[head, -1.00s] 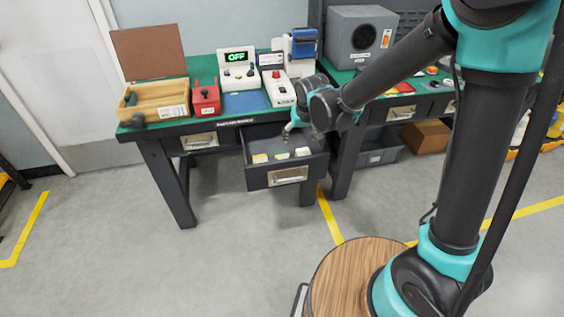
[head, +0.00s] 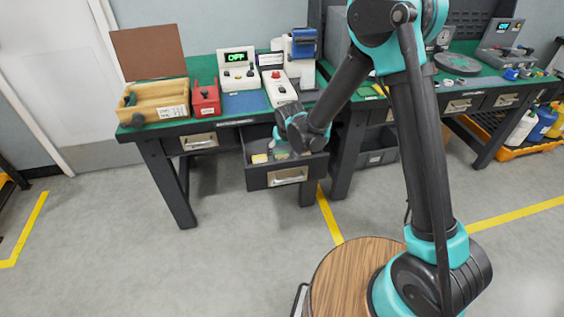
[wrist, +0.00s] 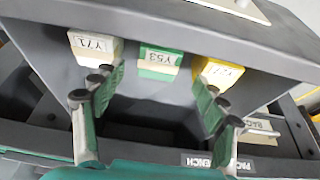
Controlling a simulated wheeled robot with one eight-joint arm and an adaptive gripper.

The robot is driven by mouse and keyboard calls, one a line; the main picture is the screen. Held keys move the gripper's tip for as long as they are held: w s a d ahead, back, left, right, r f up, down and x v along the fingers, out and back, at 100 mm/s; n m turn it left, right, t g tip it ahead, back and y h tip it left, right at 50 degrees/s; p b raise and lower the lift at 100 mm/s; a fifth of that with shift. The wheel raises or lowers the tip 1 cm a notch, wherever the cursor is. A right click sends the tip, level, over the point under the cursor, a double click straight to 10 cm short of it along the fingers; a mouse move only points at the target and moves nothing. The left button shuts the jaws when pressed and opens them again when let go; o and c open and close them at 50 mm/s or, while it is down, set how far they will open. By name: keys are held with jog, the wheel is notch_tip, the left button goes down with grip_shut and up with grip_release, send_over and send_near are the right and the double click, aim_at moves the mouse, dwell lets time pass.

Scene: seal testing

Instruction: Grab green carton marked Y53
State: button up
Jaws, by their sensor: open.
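The green carton marked Y53 (wrist: 158,62) lies in the open drawer, in the middle of a row of three; in the head view the green carton (head: 281,155) is partly hidden by my arm. My gripper (wrist: 159,84) is open and empty. In the wrist view its two green-padded fingers are spread to either side of the green carton's line, with the carton just beyond the fingertips. I cannot tell the exact gap. In the head view my wrist hangs over the drawer and hides most of the gripper.
A whitish carton marked Y71 (wrist: 95,48) and a yellow carton (wrist: 218,74) flank the green one closely. The drawer (head: 258,179) has raised walls. The green bench top (head: 178,127) above it bears a wooden box (head: 158,103), a red device (head: 206,98) and a display reading OFF (head: 238,58).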

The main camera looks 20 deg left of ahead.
aim_at(282, 157)
jog(key=shift+x, duration=3.35)
jog(key=shift+s+d, duration=0.1)
jog(key=shift+d, duration=0.1)
jog(key=c, duration=1.4)
